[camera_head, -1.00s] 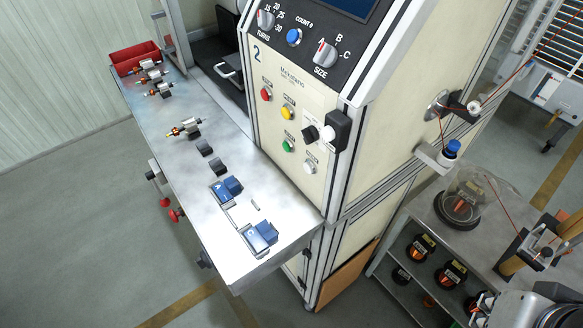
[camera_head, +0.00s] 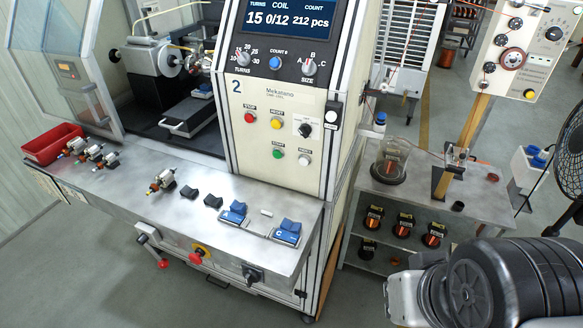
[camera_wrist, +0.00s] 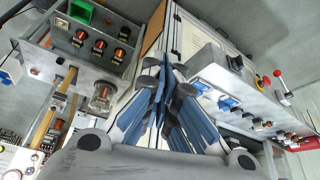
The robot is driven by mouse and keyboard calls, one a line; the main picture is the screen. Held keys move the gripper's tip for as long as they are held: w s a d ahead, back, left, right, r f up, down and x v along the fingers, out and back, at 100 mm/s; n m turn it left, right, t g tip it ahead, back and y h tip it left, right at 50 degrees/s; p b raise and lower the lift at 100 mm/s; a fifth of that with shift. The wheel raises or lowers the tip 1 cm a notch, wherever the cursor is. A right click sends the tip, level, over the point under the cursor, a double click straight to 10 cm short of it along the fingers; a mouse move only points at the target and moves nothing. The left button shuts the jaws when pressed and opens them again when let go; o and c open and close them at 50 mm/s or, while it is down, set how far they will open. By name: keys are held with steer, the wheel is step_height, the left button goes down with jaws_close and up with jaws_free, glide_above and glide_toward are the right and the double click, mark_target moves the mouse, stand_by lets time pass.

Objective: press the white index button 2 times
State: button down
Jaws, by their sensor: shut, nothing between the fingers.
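The white index button (camera_head: 304,159) is on the cream front panel of machine 2, at the lower right of the button group. The index button cannot be made out in the wrist view. In the head view only part of my arm shows at the lower right.
The display (camera_head: 285,18) reads turns 15, coil 0/12, count 212 pcs. Red (camera_head: 249,117) and yellow (camera_head: 277,123) buttons are close by. A steel bench (camera_head: 140,196) with armatures and blue blocks juts out below the panel. A spool cart (camera_head: 420,190) stands right.

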mark_target(304, 161)
steer(key=w+a+f+m+t+y, duration=0.1)
steer(key=w+a+f+t, duration=0.15)
steer(key=w, duration=0.75)
steer(key=w+a+f+t, duration=0.1)
steer(key=w+a+t, duration=0.15)
steer(key=w, duration=0.75)
steer(key=w+a+f+t+y, duration=0.2)
steer(key=w+a+f+y, duration=0.1)
steer(key=a, duration=0.3)
steer(key=w+a+f+m+t+y, duration=0.1)
steer(key=w+a+f+t+y, duration=0.2)
steer(key=w+a, duration=0.2)
steer(key=shift+w+a, duration=0.15)
steer(key=shift+a, duration=1.05)
steer(key=shift+w+d, duration=0.1)
steer(key=shift+w, duration=0.05)
steer(key=w+d+p, duration=0.1)
steer(key=w+d, duration=0.2)
steer(key=w, duration=0.5)
steer(key=shift+w+f, duration=0.1)
steer(key=shift+w, duration=0.05)
